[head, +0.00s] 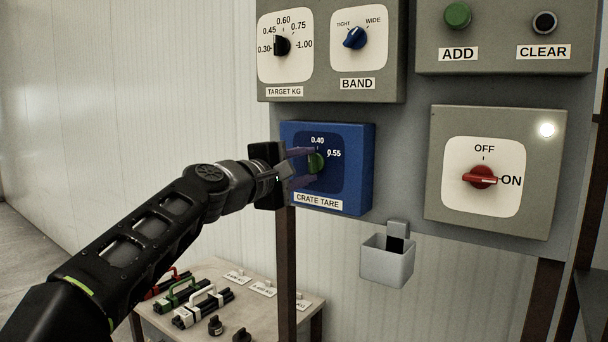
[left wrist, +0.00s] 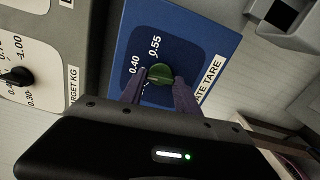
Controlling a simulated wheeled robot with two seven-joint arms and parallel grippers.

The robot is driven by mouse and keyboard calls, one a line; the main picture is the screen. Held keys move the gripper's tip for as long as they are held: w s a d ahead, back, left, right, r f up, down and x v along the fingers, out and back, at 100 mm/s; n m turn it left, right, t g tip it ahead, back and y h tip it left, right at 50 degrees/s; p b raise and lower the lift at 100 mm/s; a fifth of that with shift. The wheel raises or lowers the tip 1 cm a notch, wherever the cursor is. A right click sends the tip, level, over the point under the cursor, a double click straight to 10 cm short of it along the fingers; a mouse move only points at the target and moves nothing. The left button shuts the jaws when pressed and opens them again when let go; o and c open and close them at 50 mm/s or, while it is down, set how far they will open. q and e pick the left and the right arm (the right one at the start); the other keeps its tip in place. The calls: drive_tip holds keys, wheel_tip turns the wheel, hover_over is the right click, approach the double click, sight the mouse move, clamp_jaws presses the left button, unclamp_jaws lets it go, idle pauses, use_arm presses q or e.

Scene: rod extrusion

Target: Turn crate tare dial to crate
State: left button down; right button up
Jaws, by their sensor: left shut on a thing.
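The crate tare dial (head: 316,162) is a green knob on a blue box (head: 358,180) labelled CRATE TARE. The marks 0.40 and 0.55 show; any other marks are hidden behind my gripper. My left gripper (head: 303,168) reaches in from the left, its purple fingers on either side of the knob. In the left wrist view the green knob (left wrist: 160,74) sits between the two fingertips (left wrist: 160,88), shut on it. Which mark the knob points at is hard to tell. My right gripper is not in view.
Above are the TARGET KG dial (head: 283,45) and blue BAND dial (head: 355,38). To the right is the red switch (head: 480,177) at ON with a lit white lamp (head: 547,129). A small grey bin (head: 387,266) hangs below. A table (head: 255,318) with coloured-handled items stands lower left.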

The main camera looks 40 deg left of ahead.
use_arm(q)
drive_tip(key=shift+f+m, duration=0.1)
drive_tip(key=shift+m, duration=0.5)
drive_tip(key=c, duration=0.9)
unclamp_jaws()
drive_tip(key=shift+s+d+b, duration=0.1)
drive_tip(key=shift+s+b, duration=1.05)
drive_tip(key=shift+s, duration=2.75)
